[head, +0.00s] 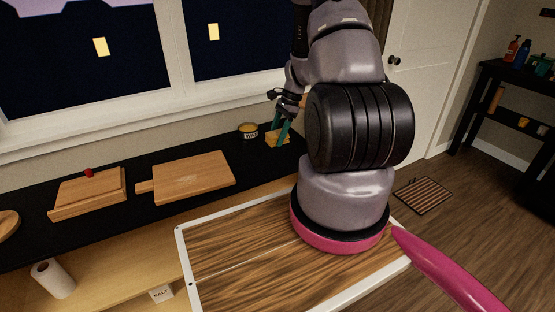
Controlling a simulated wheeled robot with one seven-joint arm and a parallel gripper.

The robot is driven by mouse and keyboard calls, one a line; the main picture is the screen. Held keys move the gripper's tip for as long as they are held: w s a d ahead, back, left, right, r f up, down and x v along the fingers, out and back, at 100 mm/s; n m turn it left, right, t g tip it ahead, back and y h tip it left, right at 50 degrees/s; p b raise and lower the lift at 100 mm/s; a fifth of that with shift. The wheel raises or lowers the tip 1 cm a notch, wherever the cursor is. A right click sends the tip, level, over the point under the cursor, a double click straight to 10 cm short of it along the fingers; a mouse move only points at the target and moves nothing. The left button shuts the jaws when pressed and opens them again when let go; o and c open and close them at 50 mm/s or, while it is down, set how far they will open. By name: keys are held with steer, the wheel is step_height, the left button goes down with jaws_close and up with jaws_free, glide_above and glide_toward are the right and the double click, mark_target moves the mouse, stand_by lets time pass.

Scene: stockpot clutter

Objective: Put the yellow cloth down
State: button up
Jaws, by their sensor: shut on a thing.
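The yellow cloth (275,139) shows as a small yellow patch low between my gripper's fingers, over the far right end of the black counter (137,222). My gripper (279,136) points down with its teal fingers shut on the cloth. The fingers cover part of the cloth. I cannot tell whether the cloth touches the counter. My arm hides what lies to the right of the gripper.
A small tin (248,131) stands just left of the cloth. A cutting board (193,176) and a wooden block (88,195) lie further left. A paper roll (52,279) and a salt box (161,294) stand lower. Bare counter shows between the boards and the window.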

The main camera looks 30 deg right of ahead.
mark_target(273, 163)
step_height(273, 163, down, 8)
steer(key=shift+a+f, duration=0.1)
stand_by(0.4)
steer(key=shift+f, duration=0.1)
steer(key=o, duration=1.5)
steer(key=shift+c, duration=0.2)
